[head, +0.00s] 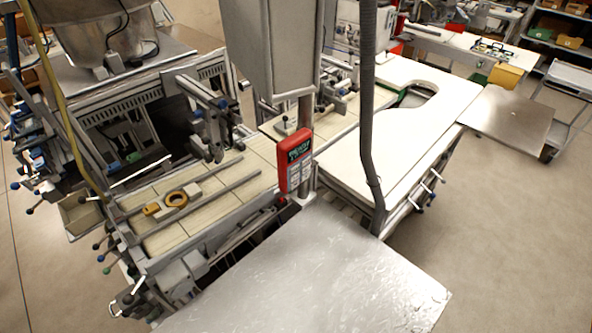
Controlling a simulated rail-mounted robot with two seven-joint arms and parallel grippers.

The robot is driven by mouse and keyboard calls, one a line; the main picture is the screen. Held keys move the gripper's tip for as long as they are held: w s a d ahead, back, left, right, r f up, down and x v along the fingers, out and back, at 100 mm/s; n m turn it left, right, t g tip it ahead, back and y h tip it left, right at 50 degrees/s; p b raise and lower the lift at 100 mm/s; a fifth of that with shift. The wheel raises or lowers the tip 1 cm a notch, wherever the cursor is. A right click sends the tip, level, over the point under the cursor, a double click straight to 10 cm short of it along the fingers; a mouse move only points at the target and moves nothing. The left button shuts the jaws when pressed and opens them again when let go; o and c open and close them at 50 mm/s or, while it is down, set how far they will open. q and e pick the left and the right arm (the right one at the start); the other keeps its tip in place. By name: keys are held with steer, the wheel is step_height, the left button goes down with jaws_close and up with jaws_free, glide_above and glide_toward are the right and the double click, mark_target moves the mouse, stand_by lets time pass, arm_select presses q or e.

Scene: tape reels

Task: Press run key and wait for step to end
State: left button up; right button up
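A red hand-held control box (295,161) is mounted upright on a grey post beside the machine, near the middle of the head view. Its green display is lit in the upper part, but the text is too small to read. Pale keys show below the display; I cannot tell which one is the run key. Neither of my grippers is in view.
A bare metal table (320,275) fills the front, below the control box. A dark hose (368,110) hangs right of the post. A white table with a curved cutout (425,120) stands behind. Machine levers and clamps crowd the left. Floor is open at right.

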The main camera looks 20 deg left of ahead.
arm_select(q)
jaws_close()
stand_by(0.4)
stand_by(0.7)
